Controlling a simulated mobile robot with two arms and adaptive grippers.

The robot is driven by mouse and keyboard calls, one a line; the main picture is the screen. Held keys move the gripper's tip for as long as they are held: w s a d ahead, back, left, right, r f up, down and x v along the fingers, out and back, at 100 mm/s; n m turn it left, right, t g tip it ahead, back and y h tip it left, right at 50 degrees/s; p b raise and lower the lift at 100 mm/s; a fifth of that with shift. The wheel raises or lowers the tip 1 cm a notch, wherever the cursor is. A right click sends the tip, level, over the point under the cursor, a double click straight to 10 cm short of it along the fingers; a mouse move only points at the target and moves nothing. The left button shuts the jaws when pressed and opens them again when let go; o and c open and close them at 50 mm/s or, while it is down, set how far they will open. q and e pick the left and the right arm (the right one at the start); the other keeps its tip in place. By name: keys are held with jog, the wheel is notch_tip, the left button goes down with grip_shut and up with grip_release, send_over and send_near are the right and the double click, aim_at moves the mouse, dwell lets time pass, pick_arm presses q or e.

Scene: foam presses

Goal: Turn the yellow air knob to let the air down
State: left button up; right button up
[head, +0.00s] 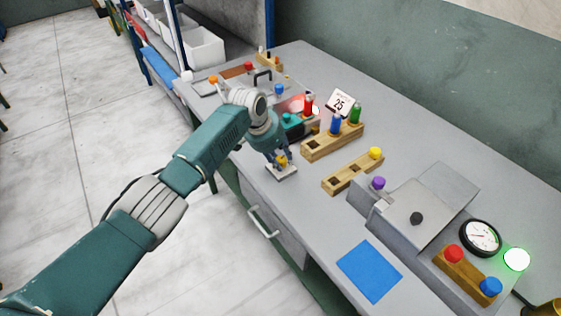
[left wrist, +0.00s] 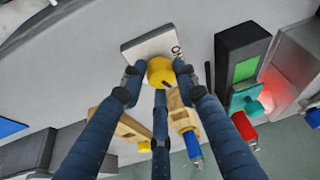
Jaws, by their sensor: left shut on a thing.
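The yellow air knob (head: 282,161) sits on a small pale base plate (head: 286,174) near the front edge of the bench. In the left wrist view the round yellow knob (left wrist: 160,69) shows a dark mark on its face, and the plate (left wrist: 150,45) bears partly hidden lettering. My left gripper (head: 280,156) comes down over the knob from above and is shut on it. In the left wrist view its dark blue fingers (left wrist: 160,84) close around the knob. Fingers hide part of the knob in the head view. My right gripper is out of view.
Wooden racks with coloured pegs (head: 330,143) and a yellow-topped peg (head: 375,153) stand to the right of the knob. A dark box with a green panel (left wrist: 245,70) stands close by. A gauge (head: 481,238), a lit green-white lamp (head: 516,259) and a blue mat (head: 369,271) are farther right.

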pick_arm(q)
jog(key=m+b, duration=0.1)
jog(key=w+m+b, duration=0.1)
jog(key=m+b, duration=0.1)
jog(key=shift+a+r+g+h, duration=0.1)
jog(key=shift+a+g+h, duration=0.05)
jog(key=shift+g+h, duration=0.15)
jog(key=shift+s+r+m+g+b, duration=0.1)
jog(key=shift+r+m+g+b, duration=0.15)
jog(key=shift+m+b, duration=0.6)
jog(key=o, duration=1.1)
jog(key=shift+f, duration=0.15)
jog(key=v, duration=1.2)
